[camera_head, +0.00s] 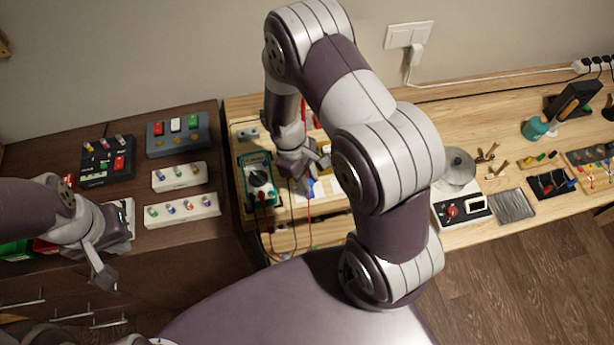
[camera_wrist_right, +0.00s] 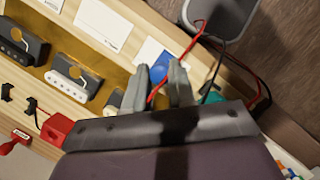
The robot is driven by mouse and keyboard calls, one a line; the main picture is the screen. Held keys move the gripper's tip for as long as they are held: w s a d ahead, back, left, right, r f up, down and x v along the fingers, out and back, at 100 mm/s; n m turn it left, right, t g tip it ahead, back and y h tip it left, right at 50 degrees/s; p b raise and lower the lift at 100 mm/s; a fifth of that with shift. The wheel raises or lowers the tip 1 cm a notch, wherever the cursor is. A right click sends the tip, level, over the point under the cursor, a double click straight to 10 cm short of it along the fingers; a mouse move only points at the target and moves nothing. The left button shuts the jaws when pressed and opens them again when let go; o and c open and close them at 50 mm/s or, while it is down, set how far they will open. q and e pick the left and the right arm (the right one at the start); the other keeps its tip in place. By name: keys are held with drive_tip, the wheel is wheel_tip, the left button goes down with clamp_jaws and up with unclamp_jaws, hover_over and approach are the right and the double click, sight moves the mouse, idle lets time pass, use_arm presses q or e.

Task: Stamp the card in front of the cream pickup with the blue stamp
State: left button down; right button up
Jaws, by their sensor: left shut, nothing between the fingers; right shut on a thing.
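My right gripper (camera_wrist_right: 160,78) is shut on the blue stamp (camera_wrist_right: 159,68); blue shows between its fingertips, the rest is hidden. The stamp is over or against a white card (camera_wrist_right: 148,50); I cannot tell whether it touches. A light pickup (camera_wrist_right: 114,99), partly hidden by the gripper, lies behind that card; its shade is unclear. A white-fronted pickup (camera_wrist_right: 75,76) and a black pickup (camera_wrist_right: 22,42) lie further left, with another card (camera_wrist_right: 104,22) in front of the white-fronted one. In the head view my right gripper (camera_head: 314,163) is over the workbench. My left gripper (camera_head: 104,277) is shut and empty, by the dark cabinet.
A teal multimeter (camera_head: 260,182) with red and black leads stands left of my right gripper; a red lead crosses close by the fingers in the wrist view. A red stamp (camera_wrist_right: 15,141) lies at the left there. A machine with a red knob (camera_head: 452,211) stands right.

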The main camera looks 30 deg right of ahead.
drive_tip(key=shift+r+p, duration=3.35)
drive_tip(key=shift+r, duration=0.25)
drive_tip(key=shift+f, duration=0.1)
